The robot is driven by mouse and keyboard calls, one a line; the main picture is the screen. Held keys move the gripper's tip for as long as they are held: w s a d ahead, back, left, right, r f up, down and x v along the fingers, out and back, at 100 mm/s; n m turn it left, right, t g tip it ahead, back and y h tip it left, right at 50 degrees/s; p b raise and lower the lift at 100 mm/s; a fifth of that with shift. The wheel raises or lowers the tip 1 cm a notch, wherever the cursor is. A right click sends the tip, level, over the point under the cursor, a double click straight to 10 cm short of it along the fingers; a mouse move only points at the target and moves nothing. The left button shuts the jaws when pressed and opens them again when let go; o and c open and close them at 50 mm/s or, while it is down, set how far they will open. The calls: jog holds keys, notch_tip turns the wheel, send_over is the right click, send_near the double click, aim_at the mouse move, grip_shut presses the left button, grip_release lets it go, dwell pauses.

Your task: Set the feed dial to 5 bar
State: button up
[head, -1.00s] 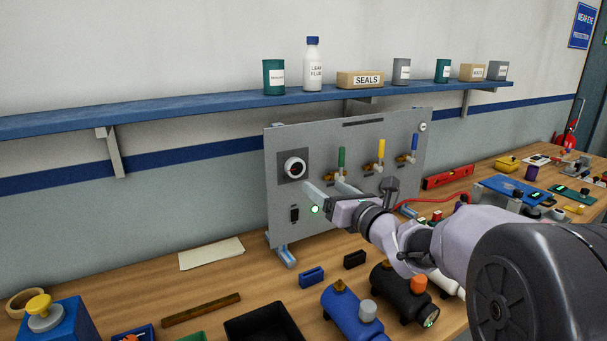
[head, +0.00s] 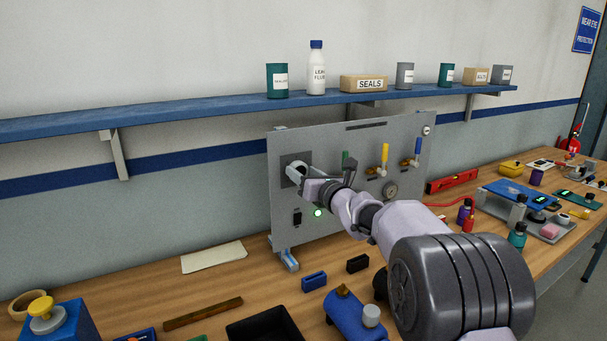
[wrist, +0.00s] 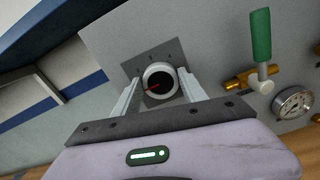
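The feed dial is a round knob with a white rim, a black face and a red pointer, on a dark square plate at the upper left of the grey panel (head: 350,215). In the wrist view the dial (wrist: 160,83) sits between the two fingers of my gripper (wrist: 158,85), and its red pointer is toward the lower left. The fingers are apart, one on each side of the dial; the right one is close to its rim, and I cannot tell if either touches. In the head view my gripper (head: 297,174) covers most of the dial.
A green-handled valve (wrist: 261,40) and a gauge (wrist: 294,103) are right of the dial. A yellow-handled valve (head: 384,158) is further right. A lit green lamp (head: 318,213) is below the dial. A shelf (head: 200,114) with bottles and boxes runs above the panel.

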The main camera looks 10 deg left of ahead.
jog(key=c, duration=0.7)
